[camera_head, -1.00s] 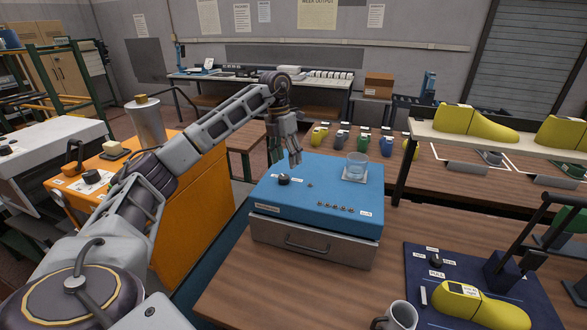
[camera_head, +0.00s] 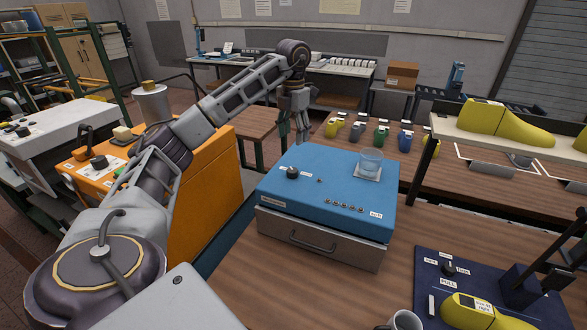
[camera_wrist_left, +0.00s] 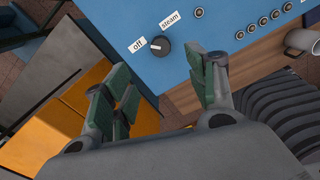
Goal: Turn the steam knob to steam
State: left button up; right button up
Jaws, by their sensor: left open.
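The steam knob (camera_head: 292,172) is a small black dial on the top of the blue box (camera_head: 335,197), near its left side. In the left wrist view the knob (camera_wrist_left: 160,46) sits between an "off" label (camera_wrist_left: 137,44) and a "steam" label (camera_wrist_left: 170,20). Its white mark lies on the side of "off". My left gripper (camera_head: 302,139) hangs above and behind the knob in the head view, apart from it. In the left wrist view my left gripper (camera_wrist_left: 166,80) is open with nothing between its fingers, and the knob shows beyond the fingertips. My right gripper is not in view.
A glass (camera_head: 371,160) stands on the box's back right. A row of small buttons (camera_head: 344,208) and a drawer (camera_head: 318,241) are at its front. A grey mug (camera_head: 405,321) stands in front. A yellow last (camera_head: 478,312) lies on a dark blue panel at right.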

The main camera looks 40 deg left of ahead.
pick_arm(q)
jog(key=f, duration=0.1)
jog(key=b, duration=0.1)
send_over(293, 170)
notch_tip(293, 170, down, 4)
jog(key=shift+w+f, duration=0.1)
jog(key=shift+f, duration=4.3)
jog(key=c, duration=1)
